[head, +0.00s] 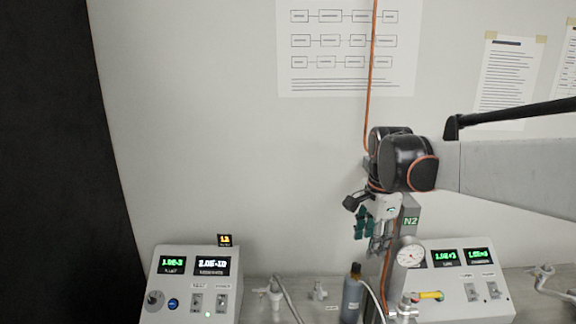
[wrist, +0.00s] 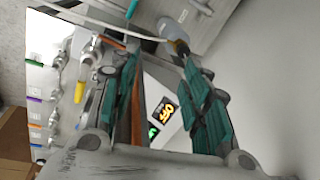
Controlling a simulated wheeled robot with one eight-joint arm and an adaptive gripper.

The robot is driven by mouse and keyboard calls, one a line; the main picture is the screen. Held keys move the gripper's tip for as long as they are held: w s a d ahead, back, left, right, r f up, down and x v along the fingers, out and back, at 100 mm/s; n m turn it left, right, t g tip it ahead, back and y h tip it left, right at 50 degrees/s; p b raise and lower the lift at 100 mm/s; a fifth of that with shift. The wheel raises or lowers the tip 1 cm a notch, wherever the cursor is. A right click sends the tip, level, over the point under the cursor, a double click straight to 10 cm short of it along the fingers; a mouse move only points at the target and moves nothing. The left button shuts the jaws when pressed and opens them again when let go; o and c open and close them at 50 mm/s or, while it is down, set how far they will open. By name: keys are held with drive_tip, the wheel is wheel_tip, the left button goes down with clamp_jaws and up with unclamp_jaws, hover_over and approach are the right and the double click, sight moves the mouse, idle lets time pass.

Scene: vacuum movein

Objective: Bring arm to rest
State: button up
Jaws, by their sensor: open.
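My gripper (head: 364,228) hangs at the end of my arm in the head view, in front of the pale wall and above the bench. Its teal-padded fingers point down, to the left of the N2 post (head: 410,222). In the wrist view the two teal fingers of my gripper (wrist: 165,95) stand apart. I see nothing held between them. A display with yellow digits shows in the gap behind them. My arm comes in from the right edge of the head view.
A left control box (head: 192,285) and a right control box (head: 470,290) stand on the bench. A pressure gauge (head: 410,252), a dark bottle (head: 352,295) and an orange tube (head: 371,80) are close to my gripper. The wall area at upper left is clear.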

drive_tip(key=s+f+n+t+b, duration=0.2)
drive_tip(key=s+f+n+b, duration=0.2)
drive_tip(key=s, duration=0.7)
drive_tip(key=s+f+n+t+b, duration=0.3)
drive_tip(key=s+f+n, duration=0.5)
drive_tip(key=s+n, duration=0.3)
drive_tip(key=shift+s+f+b, duration=0.3)
drive_tip(key=shift+s+b, duration=0.1)
drive_tip(key=shift+s, duration=0.4)
